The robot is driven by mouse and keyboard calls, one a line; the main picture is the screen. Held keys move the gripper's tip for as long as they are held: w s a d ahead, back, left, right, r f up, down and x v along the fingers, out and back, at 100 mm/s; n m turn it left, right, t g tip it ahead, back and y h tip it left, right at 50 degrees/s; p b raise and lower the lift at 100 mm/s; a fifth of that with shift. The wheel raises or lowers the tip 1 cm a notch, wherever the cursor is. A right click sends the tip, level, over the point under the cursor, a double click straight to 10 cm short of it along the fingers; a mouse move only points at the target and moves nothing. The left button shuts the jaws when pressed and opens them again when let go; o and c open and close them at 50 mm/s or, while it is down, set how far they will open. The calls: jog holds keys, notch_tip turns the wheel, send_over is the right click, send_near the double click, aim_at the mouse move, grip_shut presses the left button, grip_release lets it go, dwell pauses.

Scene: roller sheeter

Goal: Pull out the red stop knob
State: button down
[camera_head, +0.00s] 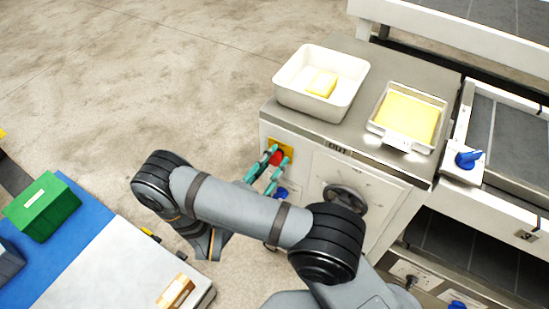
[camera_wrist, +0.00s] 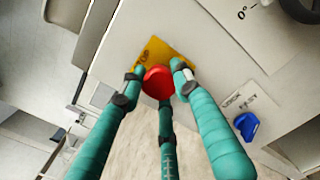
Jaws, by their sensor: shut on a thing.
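The red stop knob (camera_wrist: 158,82) sits on a yellow plate (camera_wrist: 168,53) on the machine's front panel. In the head view the knob (camera_head: 276,158) shows between the green fingers, near the panel's left edge. My gripper (camera_wrist: 160,80) has its teal fingers around the knob, with dark and white tips at its sides near the yellow plate. In the head view my gripper (camera_head: 276,160) reaches the panel from the lower left. It is shut on the knob. The far side of the knob and the gap to the panel are hidden.
A blue switch (camera_wrist: 246,126) is to the right of the knob in the wrist view. A dark handwheel (camera_head: 344,198) is on the same panel. A white bin (camera_head: 290,95) and a tray of yellow dough (camera_head: 378,122) stand on top.

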jog(key=c, duration=1.7)
grip_release()
jog(key=shift+f, duration=0.2)
jog(key=shift+c, duration=0.2)
jog(key=shift+o, duration=1.3)
jog(key=shift+s+a+r, duration=0.1)
jog(key=shift+s+a, duration=0.05)
jog(key=shift+s, duration=0.05)
jog(key=shift+o, duration=1.1)
jog(key=shift+w, duration=0.1)
jog(key=v, duration=1.2)
